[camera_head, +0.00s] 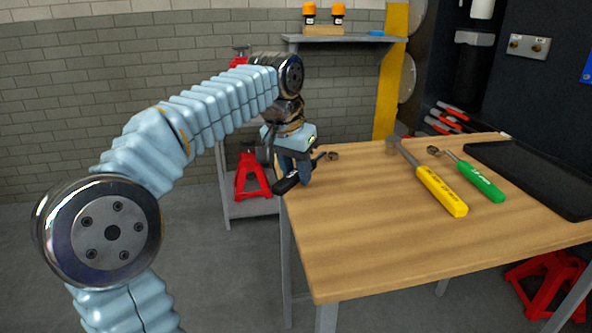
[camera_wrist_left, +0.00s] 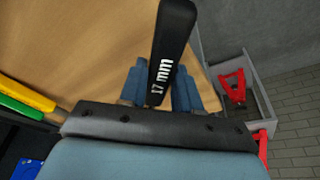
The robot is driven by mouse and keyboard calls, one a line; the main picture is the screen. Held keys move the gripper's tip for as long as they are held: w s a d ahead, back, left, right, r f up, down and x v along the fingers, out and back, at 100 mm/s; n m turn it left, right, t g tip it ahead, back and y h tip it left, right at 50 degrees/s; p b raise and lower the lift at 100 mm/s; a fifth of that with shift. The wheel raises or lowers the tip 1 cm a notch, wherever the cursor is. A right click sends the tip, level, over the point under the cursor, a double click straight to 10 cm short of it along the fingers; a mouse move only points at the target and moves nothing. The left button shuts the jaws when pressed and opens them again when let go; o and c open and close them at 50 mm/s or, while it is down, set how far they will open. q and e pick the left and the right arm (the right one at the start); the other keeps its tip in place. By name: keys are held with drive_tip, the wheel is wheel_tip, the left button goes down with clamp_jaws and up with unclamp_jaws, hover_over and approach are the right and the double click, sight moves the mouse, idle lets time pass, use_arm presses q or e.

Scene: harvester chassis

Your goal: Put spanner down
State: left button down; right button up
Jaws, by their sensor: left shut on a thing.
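A spanner (camera_wrist_left: 173,45) with a black handle marked "17 mm" is held between the blue fingers of my left gripper (camera_wrist_left: 160,88). In the head view my left gripper (camera_head: 295,172) is at the left edge of the wooden table (camera_head: 370,245), with the spanner's black handle (camera_head: 287,184) at its fingers. The spanner's metal head (camera_head: 332,156) points right, over the tabletop. I cannot tell whether the spanner touches the wood. My right gripper is not in view.
A yellow-handled hammer (camera_head: 440,190) and a green-handled tool (camera_head: 480,181) lie on the table, beside a black tray (camera_head: 540,172). The front and middle of the tabletop are clear. Red jack stands (camera_head: 252,176) are on a shelf behind and below.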

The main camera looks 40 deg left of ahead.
use_arm(q)
drive_tip(key=shift+f, duration=0.15)
drive_tip(key=c, duration=0.8)
unclamp_jaws()
drive_tip(key=p+v, duration=0.3)
drive_tip(key=v, duration=0.9)
